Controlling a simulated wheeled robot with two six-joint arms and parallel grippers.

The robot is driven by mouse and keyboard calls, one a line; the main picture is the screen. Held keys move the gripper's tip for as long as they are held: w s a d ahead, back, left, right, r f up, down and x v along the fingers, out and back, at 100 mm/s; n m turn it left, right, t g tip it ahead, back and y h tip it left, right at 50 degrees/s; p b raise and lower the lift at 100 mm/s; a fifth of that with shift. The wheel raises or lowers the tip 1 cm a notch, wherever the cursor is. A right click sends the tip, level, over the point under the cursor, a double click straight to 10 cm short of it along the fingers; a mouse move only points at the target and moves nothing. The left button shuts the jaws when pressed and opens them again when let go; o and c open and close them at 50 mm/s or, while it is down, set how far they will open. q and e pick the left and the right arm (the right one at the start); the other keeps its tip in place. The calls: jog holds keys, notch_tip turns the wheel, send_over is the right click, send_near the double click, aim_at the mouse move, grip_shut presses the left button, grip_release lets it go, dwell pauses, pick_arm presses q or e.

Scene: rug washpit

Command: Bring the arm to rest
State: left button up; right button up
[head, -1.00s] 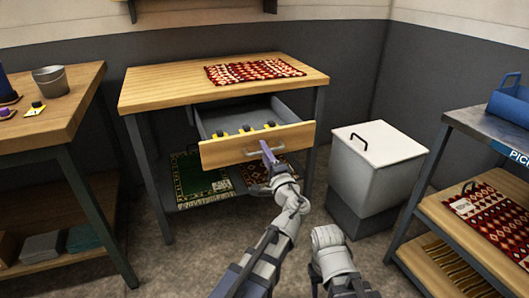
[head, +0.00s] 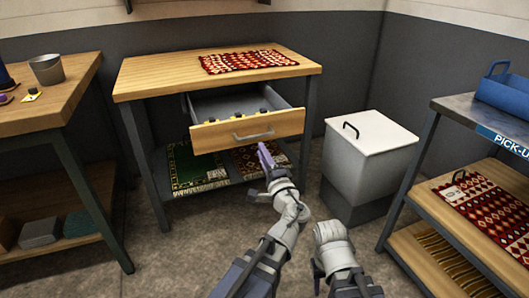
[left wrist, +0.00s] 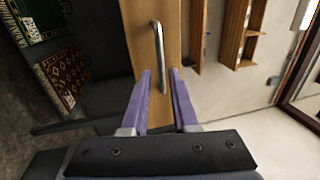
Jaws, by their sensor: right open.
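My left gripper (head: 264,156) is in front of the partly open wooden drawer, just below and right of its metal handle (head: 253,136). The drawer (head: 247,131) is pulled out under the tabletop and holds several dark and yellow items. My right arm is folded at the bottom of the head view, and its gripper does not show.
A patterned red rug (head: 248,60) lies on the table (head: 140,79), and rugs lie on its lower shelf. A lidded white bin (head: 372,150) stands right of it. A wooden bench (head: 40,115) is at left and a shelf unit (head: 420,205) at right. Floor shows between them.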

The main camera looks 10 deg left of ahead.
pick_arm(q)
jog(key=s+a+f+n+g+h+p, duration=0.1)
jog(key=s+f+n+g+h+p, duration=0.3)
jog(key=s+f+n+g, duration=0.55)
jog(key=s+d+f+m+g+h+p, duration=0.2)
jog(key=s+d+f+g+h+p, duration=0.45)
jog(key=s+d, duration=0.5)
notch_tip(320, 180, up, 36)
jog(key=p, duration=3.6)
jog(key=shift+s+d+r+g, duration=0.2)
jog(key=shift+s+r+g, duration=0.05)
jog(key=shift+s+g, duration=0.2)
jog(key=shift+a, duration=0.1)
